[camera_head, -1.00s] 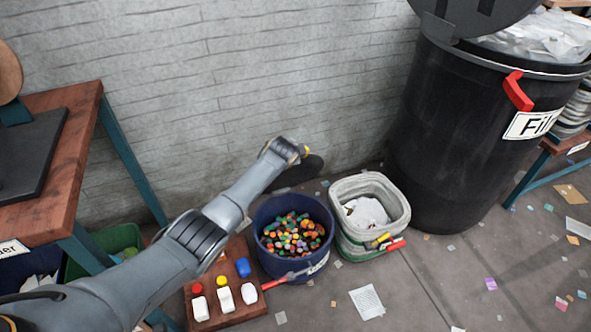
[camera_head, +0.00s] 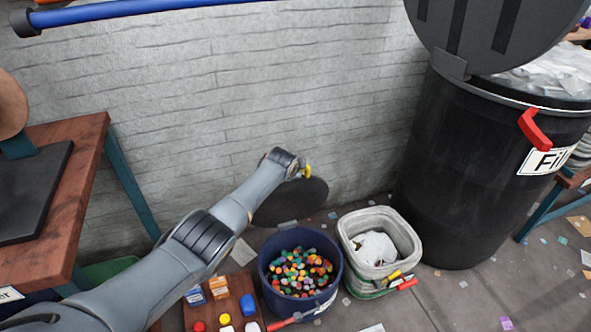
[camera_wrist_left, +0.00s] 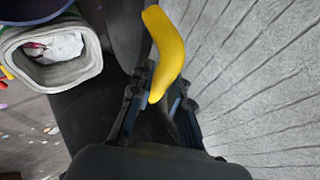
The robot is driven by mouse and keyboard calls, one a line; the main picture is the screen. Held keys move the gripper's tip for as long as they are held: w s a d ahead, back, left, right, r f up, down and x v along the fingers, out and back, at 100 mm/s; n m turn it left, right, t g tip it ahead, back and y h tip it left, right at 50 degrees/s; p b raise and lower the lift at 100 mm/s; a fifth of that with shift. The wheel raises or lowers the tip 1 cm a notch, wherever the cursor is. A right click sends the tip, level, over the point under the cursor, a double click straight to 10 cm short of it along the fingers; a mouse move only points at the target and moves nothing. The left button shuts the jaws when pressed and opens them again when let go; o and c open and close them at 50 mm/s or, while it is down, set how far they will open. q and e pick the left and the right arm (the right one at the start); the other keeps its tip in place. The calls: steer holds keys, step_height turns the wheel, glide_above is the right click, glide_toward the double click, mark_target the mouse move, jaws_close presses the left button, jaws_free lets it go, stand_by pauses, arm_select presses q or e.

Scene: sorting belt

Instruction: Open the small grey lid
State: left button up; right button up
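The small dark grey lid (camera_head: 290,203) stands tilted up behind the blue bucket (camera_head: 268,265) in the head view, partly hidden by my left arm. A yellow curved handle (camera_head: 308,171) shows beside the tip of my left gripper (camera_head: 296,168). In the left wrist view the yellow handle (camera_wrist_left: 167,50) has its lower end between the converging fingers of my left gripper (camera_wrist_left: 163,98), which look shut on it. The exact contact is hard to see. The bucket is full of small coloured pieces. My right gripper is not in view.
A grey-white bin (camera_head: 407,236) holding white material stands right of the bucket. A large black bin (camera_head: 450,170) with its lid raised stands further right. A wooden board (camera_head: 240,290) with coloured bottles lies in front. A wooden table (camera_head: 75,180) is left; the wall (camera_head: 300,80) is close behind.

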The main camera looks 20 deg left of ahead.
arm_select(q)
steer(key=o, duration=0.5)
steer(key=shift+c, duration=0.2)
steer(key=v, duration=1.2)
stand_by(0.4)
